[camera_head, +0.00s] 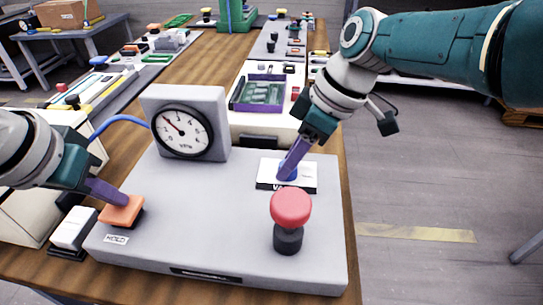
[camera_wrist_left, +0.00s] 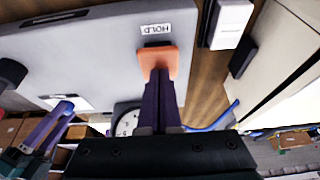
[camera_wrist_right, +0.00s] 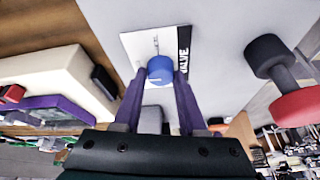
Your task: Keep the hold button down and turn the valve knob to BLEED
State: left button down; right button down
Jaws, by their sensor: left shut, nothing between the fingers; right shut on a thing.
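The orange hold button (camera_head: 122,211) sits at the front left of the grey panel (camera_head: 200,240), beside a HOLD label. My left gripper (camera_head: 122,200) is shut and empty, its purple fingertips against the button's top; the left wrist view shows the same contact on the button (camera_wrist_left: 157,57). The blue valve knob (camera_wrist_right: 160,70) stands on a white plate marked VALVE (camera_wrist_right: 150,42). My right gripper (camera_wrist_right: 160,78) is shut on the knob, one purple finger on each side. The plate's position markings are too small or covered to read. The gauge (camera_head: 183,131) needle points to the upper left.
A red mushroom-shaped knob on a black base (camera_head: 290,215) stands right of centre on the panel, near my right gripper. A white switch (camera_head: 74,229) lies left of the panel. A blue hose (camera_head: 120,120) runs to the gauge box. A cream box with a purple tray (camera_head: 258,92) stands behind.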

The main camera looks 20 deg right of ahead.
pick_arm(q)
jog(key=shift+f, duration=0.1)
pick_arm(e)
jog(key=shift+n, duration=0.3)
jog(key=shift+c, duration=2.3)
grip_release()
jog(key=shift+r, duration=0.1)
jog(key=shift+d+r, duration=0.2)
jog(key=shift+r, duration=0.2)
jog(key=shift+v, duration=1)
jog(key=v, duration=0.9)
